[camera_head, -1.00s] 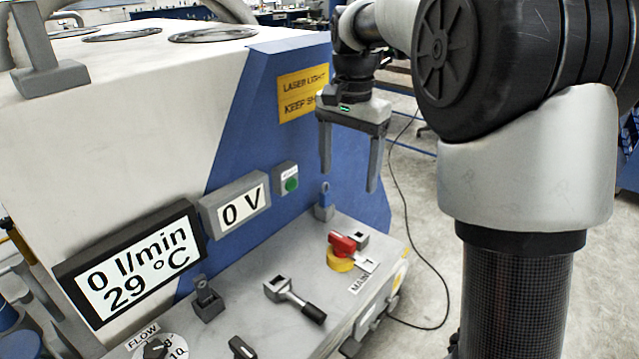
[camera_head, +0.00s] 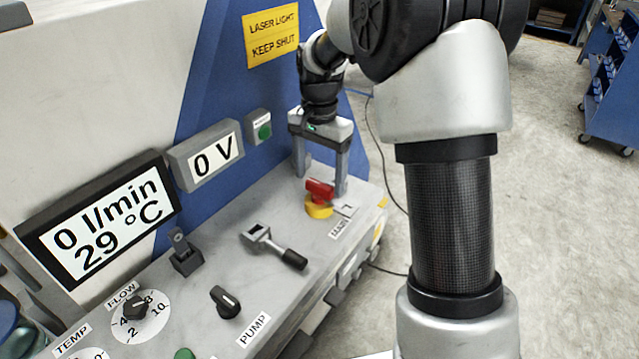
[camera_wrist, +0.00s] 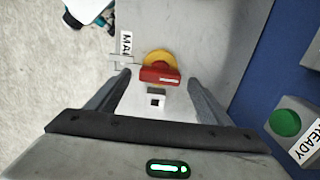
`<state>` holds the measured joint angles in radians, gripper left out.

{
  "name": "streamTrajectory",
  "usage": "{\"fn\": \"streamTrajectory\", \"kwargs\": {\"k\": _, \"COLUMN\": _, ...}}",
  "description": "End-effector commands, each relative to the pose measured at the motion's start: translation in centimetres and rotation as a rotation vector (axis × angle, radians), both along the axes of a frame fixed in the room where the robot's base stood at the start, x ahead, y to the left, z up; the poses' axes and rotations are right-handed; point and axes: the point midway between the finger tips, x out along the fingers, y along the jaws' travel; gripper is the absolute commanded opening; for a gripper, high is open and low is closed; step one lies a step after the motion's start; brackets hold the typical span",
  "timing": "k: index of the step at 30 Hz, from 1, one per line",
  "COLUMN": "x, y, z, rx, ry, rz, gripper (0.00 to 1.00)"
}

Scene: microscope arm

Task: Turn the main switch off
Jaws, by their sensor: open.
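The main switch has a red handle (camera_head: 319,189) on a yellow round base (camera_head: 318,209), at the right end of the grey control panel. My gripper (camera_head: 320,180) is open and empty, pointing down just behind and over the switch, one finger to each side of it. In the wrist view the red handle (camera_wrist: 159,75) lies crosswise just past the fingertips, centred between them, with the yellow base (camera_wrist: 158,59) beyond. I see no clear contact with the handle. The label beside the switch (camera_wrist: 126,45) is partly cut off.
A lever with a black grip (camera_head: 293,259), the pump knob (camera_head: 225,301) and the flow knob (camera_head: 138,307) stand left of the switch. A green ready button (camera_head: 264,131) is on the blue wall behind. A small grey block (camera_wrist: 156,98) lies between my fingers.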

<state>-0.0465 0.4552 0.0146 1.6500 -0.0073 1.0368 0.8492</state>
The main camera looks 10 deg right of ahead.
Motion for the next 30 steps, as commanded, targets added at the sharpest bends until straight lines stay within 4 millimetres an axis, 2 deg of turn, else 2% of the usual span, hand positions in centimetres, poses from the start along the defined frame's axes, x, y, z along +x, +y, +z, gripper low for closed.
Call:
{"fn": "streamTrajectory", "kwargs": {"k": 1, "x": 0.0, "y": 0.0, "z": -0.8, "rx": 0.0, "ry": 0.001, "rz": 0.0, "gripper": 0.73}}
{"fn": "streamTrajectory", "kwargs": {"k": 6, "x": 0.0, "y": 0.0, "z": -2.0, "rx": 0.0, "ry": 0.0, "rz": 0.0, "gripper": 0.73}}
{"fn": "streamTrajectory", "kwargs": {"k": 15, "x": 0.0, "y": 0.0, "z": -2.2, "rx": 0.0, "ry": 0.0, "rz": 0.0, "gripper": 0.73}}
{"fn": "streamTrajectory", "kwargs": {"k": 17, "x": 0.0, "y": 0.0, "z": -2.2, "rx": 0.0, "ry": 0.0, "rz": 0.0, "gripper": 0.65}}
{"fn": "streamTrajectory", "kwargs": {"k": 26, "x": 0.0, "y": 0.0, "z": -2.2, "rx": 0.0, "ry": 0.0, "rz": 0.0, "gripper": 0.14}}
{"fn": "streamTrajectory", "kwargs": {"k": 30, "x": 0.0, "y": 0.0, "z": -2.1, "rx": 0.0, "ry": 0.0, "rz": 0.005, "gripper": 0.14}}
